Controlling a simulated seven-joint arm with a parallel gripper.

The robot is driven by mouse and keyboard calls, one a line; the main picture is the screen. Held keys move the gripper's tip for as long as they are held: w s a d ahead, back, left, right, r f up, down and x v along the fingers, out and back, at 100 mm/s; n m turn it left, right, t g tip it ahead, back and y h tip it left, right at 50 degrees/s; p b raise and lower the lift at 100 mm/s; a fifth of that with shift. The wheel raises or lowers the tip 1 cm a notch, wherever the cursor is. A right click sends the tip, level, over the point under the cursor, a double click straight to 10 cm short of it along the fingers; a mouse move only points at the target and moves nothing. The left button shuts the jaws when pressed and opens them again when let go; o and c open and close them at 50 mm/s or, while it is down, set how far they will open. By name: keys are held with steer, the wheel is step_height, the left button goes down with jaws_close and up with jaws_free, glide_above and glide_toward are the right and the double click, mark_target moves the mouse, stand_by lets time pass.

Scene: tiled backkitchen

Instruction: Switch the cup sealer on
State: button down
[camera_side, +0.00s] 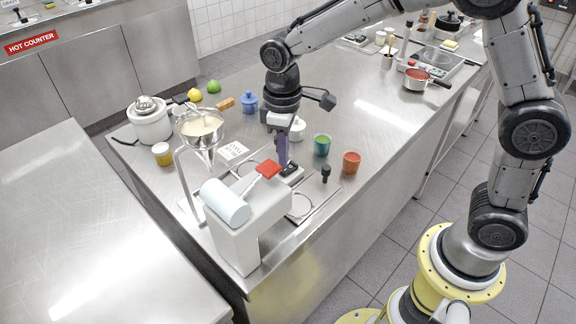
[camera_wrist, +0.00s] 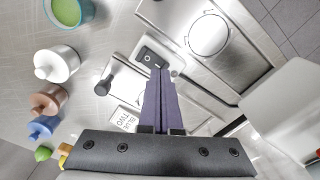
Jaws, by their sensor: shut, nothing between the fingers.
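The cup sealer (camera_side: 245,232) is a pale grey machine with a white roll (camera_side: 226,201) and a red-tipped lever (camera_side: 267,169). It stands near the front edge of the steel counter. A black rocker switch (camera_wrist: 148,57) sits on a small grey housing beside its plate; it also shows in the side view (camera_side: 290,169). My gripper (camera_wrist: 160,72) is shut and empty, pointing down, with its purple fingertips right by the switch. The fingertips also show in the side view (camera_side: 284,163). They cover part of the switch; I cannot tell whether they touch it or which way it is set.
A funnel on a stand (camera_side: 202,130) rises left of the sealer. A printed card (camera_side: 232,151) and a blue jar (camera_side: 250,102) lie behind.

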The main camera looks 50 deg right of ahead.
steer(key=shift+f, duration=0.95)
stand_by(0.5)
step_height(320, 180, up, 7)
stand_by(0.9)
steer(key=shift+d, duration=0.1)
steer(key=s+d+r+m+t, duration=0.3)
steer(key=s+d+r+t, duration=0.1)
steer(key=s+d+r, duration=0.55)
steer(key=s+d+f+m+t, duration=0.1)
steer(key=s+f+m, duration=0.2)
steer(key=s, duration=1)
steer(key=shift+f+t, duration=0.3)
steer(key=shift+f, duration=0.15)
